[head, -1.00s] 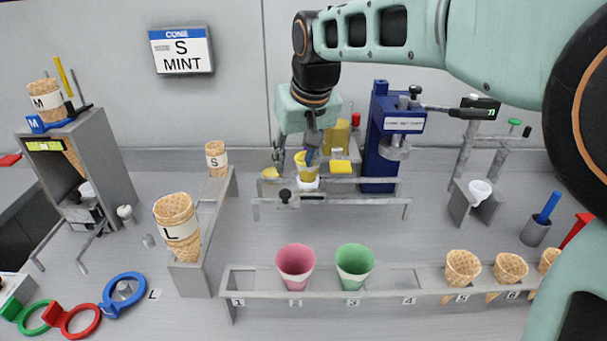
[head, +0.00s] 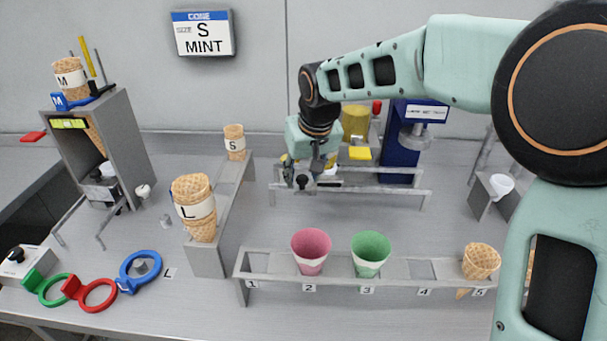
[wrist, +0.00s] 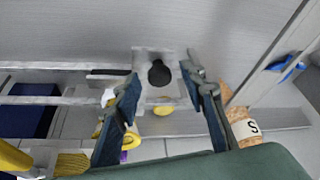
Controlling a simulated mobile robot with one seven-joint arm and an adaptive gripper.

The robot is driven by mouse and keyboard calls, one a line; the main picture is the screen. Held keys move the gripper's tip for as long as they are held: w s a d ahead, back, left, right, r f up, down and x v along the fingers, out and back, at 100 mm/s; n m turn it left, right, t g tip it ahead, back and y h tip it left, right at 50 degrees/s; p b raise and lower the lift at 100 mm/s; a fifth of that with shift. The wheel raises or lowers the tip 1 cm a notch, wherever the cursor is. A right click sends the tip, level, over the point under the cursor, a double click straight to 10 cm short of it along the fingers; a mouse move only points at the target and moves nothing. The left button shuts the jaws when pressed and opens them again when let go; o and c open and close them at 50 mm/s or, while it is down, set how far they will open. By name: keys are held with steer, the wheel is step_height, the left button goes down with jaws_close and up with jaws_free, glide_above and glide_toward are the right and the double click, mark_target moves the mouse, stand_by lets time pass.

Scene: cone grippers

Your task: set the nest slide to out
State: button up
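The nest slide shows as a grey plate with a black round knob (head: 302,183) on the two-rail stand (head: 400,190), at its left part. In the wrist view the black knob (wrist: 159,73) sits on the plate (wrist: 155,57) between my two fingers. My gripper (head: 303,176) is open, with its fingers pointing down at the knob, one on each side. It also shows in the wrist view (wrist: 162,80), where gaps remain between the fingers and the knob. A white cup-like piece behind the knob is mostly hidden by my gripper.
A blue press (head: 403,150) stands behind the rails at right, with a yellow block (head: 359,153) beside it. The S cone (head: 234,142) and L cone (head: 195,207) stand to the left. A front rack (head: 400,268) holds pink and green cups.

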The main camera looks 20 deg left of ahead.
jaws_close()
stand_by(0.3)
steer(key=s+a, duration=0.2)
steer(key=a, duration=0.6)
steer(key=shift+a+r, duration=0.15)
steer(key=shift+a, duration=0.25)
jaws_free()
steer(key=shift+a, duration=0.1)
